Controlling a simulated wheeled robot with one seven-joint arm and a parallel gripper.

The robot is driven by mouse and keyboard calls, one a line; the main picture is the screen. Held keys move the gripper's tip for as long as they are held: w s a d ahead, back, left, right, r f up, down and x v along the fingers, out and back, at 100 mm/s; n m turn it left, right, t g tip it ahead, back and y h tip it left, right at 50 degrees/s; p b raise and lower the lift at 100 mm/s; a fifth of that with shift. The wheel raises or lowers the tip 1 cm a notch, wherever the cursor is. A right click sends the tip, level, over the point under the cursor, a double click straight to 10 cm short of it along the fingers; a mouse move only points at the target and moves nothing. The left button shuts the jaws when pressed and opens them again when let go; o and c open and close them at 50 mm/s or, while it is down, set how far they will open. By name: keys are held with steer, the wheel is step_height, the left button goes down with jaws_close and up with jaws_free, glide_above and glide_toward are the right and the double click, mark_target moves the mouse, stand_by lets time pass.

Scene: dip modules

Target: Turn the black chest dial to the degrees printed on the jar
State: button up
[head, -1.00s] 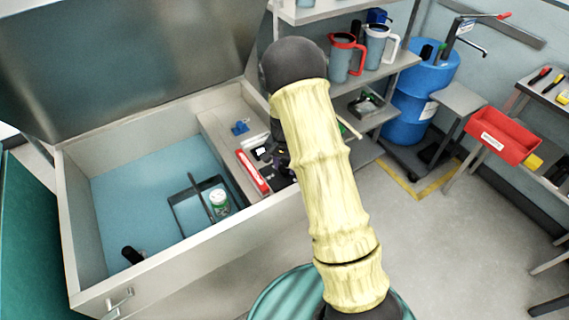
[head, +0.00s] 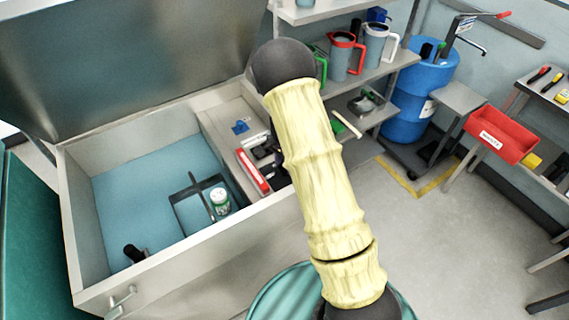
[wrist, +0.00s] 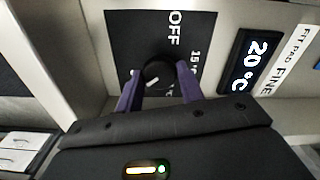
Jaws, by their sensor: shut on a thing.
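In the wrist view the black round dial (wrist: 157,72) sits on a black panel with OFF and 15 °C printed on it. A short white mark slants across the dial. My gripper (wrist: 158,80) is shut on the dial, one purple finger on each side. In the head view my gripper is mostly hidden behind my yellow-sleeved arm, at the inner ledge of the open chest (head: 190,249). A white and green jar (head: 220,200) stands in the chest; its print is too small to read. A display (wrist: 252,62) beside the dial panel reads 20 °C.
The chest lid (head: 130,60) stands raised. A dark wire-like rack (head: 186,208) is around the jar, and a black item (head: 134,253) lies on the chest floor. A red-and-white object (head: 252,170) lies on the ledge. Shelves with jugs (head: 374,44) stand behind my arm.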

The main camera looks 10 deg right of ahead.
steer(key=o, duration=1)
steer(key=shift+r, duration=0.15)
step_height(320, 180, up, 17)
steer(key=shift+a+r+b, duration=0.1)
steer(key=shift+b, duration=0.75)
steer(key=s+n+t, duration=0.1)
steer(key=s+n, duration=0.3)
steer(key=s, duration=0.3)
steer(key=s+n, duration=0.3)
steer(key=s, duration=0.4)
steer(key=s+f+n+t, duration=0.1)
steer(key=s+n, duration=0.3)
steer(key=s, duration=0.2)
steer(key=shift+s+n+t, duration=0.3)
steer(key=shift+s, duration=0.1)
